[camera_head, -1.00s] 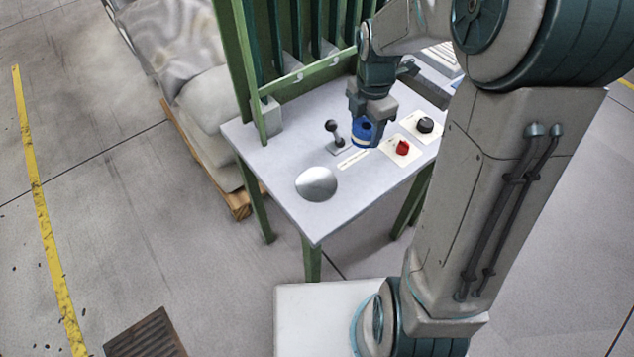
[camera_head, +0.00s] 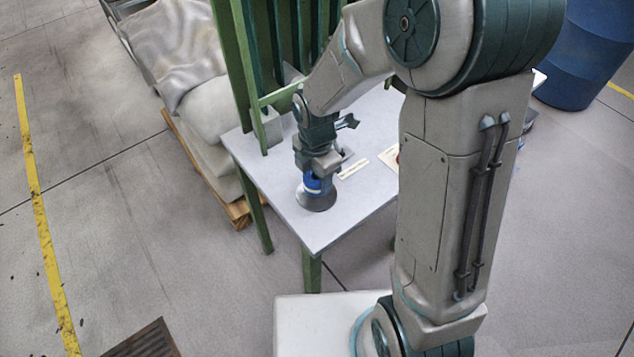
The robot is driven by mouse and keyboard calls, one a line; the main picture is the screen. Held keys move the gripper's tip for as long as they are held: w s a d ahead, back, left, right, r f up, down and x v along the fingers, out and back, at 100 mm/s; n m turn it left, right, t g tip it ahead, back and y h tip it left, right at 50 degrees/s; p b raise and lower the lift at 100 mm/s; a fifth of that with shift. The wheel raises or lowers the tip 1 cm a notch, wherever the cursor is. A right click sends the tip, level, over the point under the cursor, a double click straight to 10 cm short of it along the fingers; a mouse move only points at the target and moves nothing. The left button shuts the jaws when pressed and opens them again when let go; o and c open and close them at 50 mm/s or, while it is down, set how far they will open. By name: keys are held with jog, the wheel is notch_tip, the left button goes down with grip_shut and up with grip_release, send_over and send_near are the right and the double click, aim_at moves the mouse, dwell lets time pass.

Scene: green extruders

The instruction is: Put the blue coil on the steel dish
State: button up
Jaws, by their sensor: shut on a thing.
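The blue coil (camera_head: 313,184) is between the fingers of my gripper (camera_head: 318,178), which is shut on it. The coil is over the round steel dish (camera_head: 317,203), and the dish's front part shows below it. I cannot tell whether the coil touches the dish or hangs just above it. My gripper points down and hides part of the coil and the back of the dish.
The grey table (camera_head: 262,190) has a green frame with upright bars (camera_head: 262,95) at its back. A label strip (camera_head: 354,169) lies right of the dish. My arm hides most of the table's right side. Sacks on a pallet (camera_head: 236,211) stand left of the table. A blue barrel (camera_head: 582,55) stands at the far right.

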aim_at(316, 184)
jog(key=shift+f, duration=1.55)
jog(key=shift+f, duration=0.15)
jog(key=o, duration=1)
